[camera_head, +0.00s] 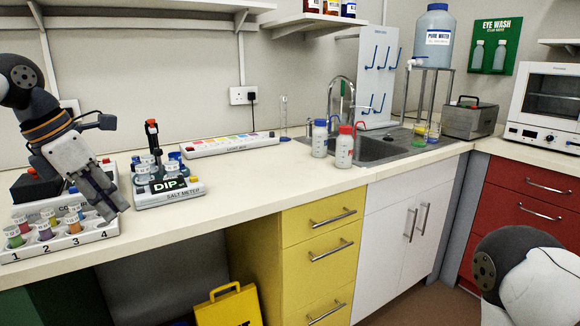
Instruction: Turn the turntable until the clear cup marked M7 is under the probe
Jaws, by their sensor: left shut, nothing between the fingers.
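The salt meter (168,195) stands on the bench at the left, with "DIP" on its front. Clear cups (143,172) with blue and dark parts stand in a ring on it, around an upright black probe post (152,135) with a red top. The turntable under the cups is mostly hidden. The cup markings are too small to read, so I cannot tell which is M7 or which cup is under the probe. My left gripper (112,207) is shut and empty, pointing down just left of the meter, in front of the numbered rack's right end. My right gripper is out of view.
The white rack (70,243) numbered 1 to 4 holds several coloured vials, close by my left gripper. A long white strip (230,145) with coloured labels lies behind the meter. Two capped bottles (344,148) stand by the sink (380,150). The bench right of the meter is clear.

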